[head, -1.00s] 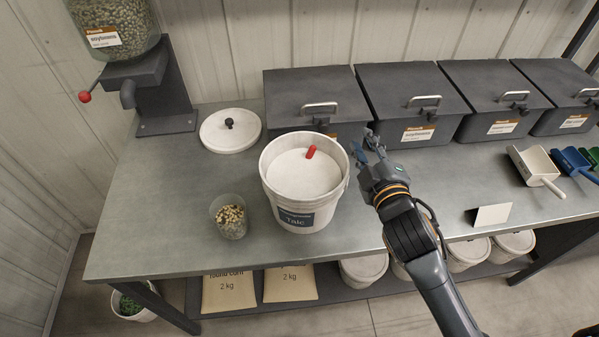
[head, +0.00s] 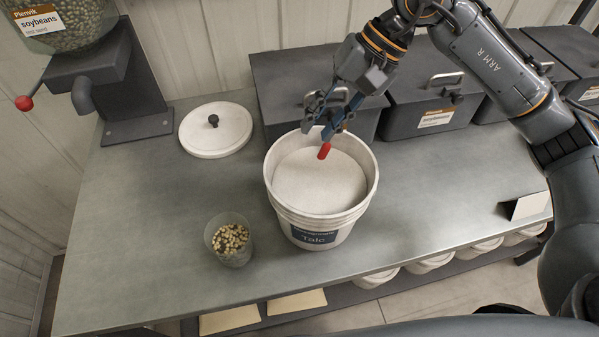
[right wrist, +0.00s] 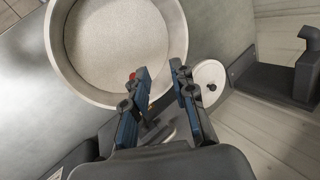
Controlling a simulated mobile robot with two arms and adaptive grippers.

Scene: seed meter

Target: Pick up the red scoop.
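The red scoop (head: 324,151) shows only as a short red handle sticking up from the white powder at the back of the Talc bucket (head: 314,222); the rest of it is hidden. My right gripper (head: 323,126) is above the bucket's back rim, close to the handle and pointing down. In the right wrist view the gripper (right wrist: 160,71) has its fingers apart with nothing between them. The red handle (right wrist: 132,76) shows beside the tip of the left finger there, partly covered; I cannot tell whether they touch. My left gripper is not in view.
A clear cup of seeds (head: 231,241) stands left of the bucket. A white lid (head: 216,131) lies behind it. Dark bins (head: 431,97) line the back, and a soybean dispenser (head: 121,83) stands at the left. The tabletop's front left is clear.

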